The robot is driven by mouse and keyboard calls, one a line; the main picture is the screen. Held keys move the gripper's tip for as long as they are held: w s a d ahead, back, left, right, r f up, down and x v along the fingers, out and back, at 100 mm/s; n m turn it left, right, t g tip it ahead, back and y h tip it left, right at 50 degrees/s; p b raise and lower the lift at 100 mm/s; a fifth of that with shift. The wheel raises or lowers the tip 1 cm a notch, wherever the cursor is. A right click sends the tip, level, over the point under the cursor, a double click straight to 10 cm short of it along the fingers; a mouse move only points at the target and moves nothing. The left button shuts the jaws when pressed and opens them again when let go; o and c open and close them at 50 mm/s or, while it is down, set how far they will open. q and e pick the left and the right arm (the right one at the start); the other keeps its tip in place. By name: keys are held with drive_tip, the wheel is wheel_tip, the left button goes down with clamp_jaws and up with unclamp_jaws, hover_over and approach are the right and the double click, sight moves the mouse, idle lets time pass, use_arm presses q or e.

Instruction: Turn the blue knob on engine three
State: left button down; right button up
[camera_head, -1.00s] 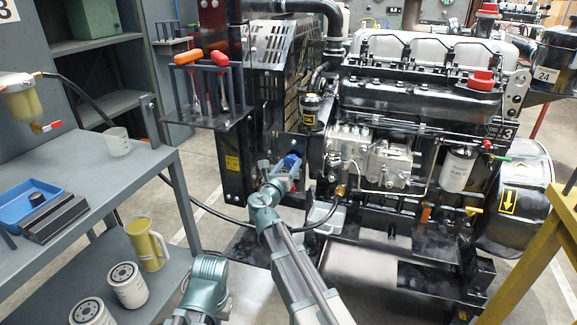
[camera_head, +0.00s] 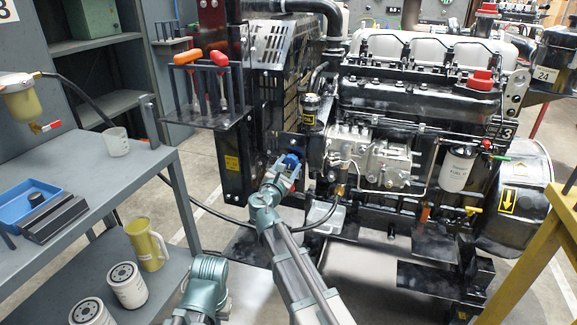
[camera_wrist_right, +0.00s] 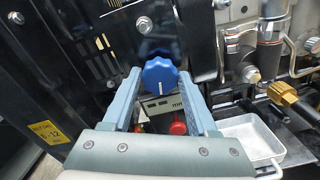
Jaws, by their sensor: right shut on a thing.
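The blue knob (camera_head: 291,160) is on the front of the engine marked 3 (camera_head: 420,110), left of the silver pump. In the right wrist view the blue knob (camera_wrist_right: 160,76) is a lobed dial with a white line pointing down. My right gripper (camera_head: 286,170) is at the knob; in the wrist view its two fingers (camera_wrist_right: 160,82) stand on either side of it and are shut on it. My left gripper is not in view.
A rack with orange and red-handled screwdrivers (camera_head: 213,118) stands above left of the knob. A black hose (camera_head: 210,208) passes near my right arm. A grey bench (camera_head: 120,165) is at left, a yellow frame (camera_head: 545,255) at right. A metal tray (camera_wrist_right: 252,136) lies right of the gripper.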

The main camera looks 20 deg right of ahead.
drive_tip(key=shift+m, duration=0.6)
drive_tip(key=o, duration=1.4)
drive_tip(key=v, duration=1.4)
